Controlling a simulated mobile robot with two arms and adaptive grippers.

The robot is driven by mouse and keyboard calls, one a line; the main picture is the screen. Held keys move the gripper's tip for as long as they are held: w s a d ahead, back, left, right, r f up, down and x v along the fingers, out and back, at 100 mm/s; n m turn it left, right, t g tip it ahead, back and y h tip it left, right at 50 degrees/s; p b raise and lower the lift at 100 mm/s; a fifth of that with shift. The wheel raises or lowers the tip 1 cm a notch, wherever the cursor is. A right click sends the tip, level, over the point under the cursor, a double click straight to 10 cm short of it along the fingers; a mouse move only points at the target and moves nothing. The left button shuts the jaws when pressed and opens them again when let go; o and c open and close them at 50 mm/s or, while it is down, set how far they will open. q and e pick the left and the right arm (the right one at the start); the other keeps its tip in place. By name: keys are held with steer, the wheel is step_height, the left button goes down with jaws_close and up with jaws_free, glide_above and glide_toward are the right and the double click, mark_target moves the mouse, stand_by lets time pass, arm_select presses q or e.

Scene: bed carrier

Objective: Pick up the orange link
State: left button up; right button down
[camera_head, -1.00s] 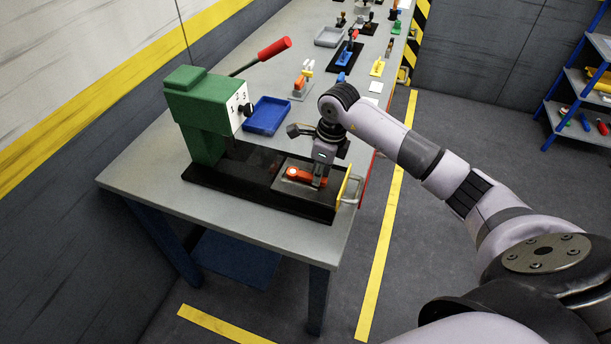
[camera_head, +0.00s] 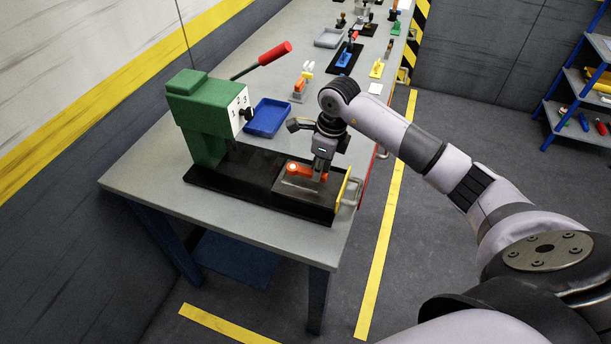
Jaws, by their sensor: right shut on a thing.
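The orange link (camera_head: 299,170) is at the drawer-like tray (camera_head: 318,190) on the black base of the green press (camera_head: 205,110). My right gripper (camera_head: 319,175) comes down from above and is shut on the right end of the link. The left end of the link, with a round pale hole, sticks out clear of the fingers. The link is slightly above the tray surface, where a pale slot shows below it. My left gripper is not in the view.
The press has a red-tipped lever (camera_head: 273,53) and a numbered white face. A blue tray (camera_head: 267,117) lies behind my gripper. A yellow plate with a handle (camera_head: 350,190) stands at the right end of the base. Several small fixtures stand further back on the grey table (camera_head: 150,170).

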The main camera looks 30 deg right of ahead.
steer(key=shift+r+p, duration=1.8)
steer(key=shift+r, duration=1.45)
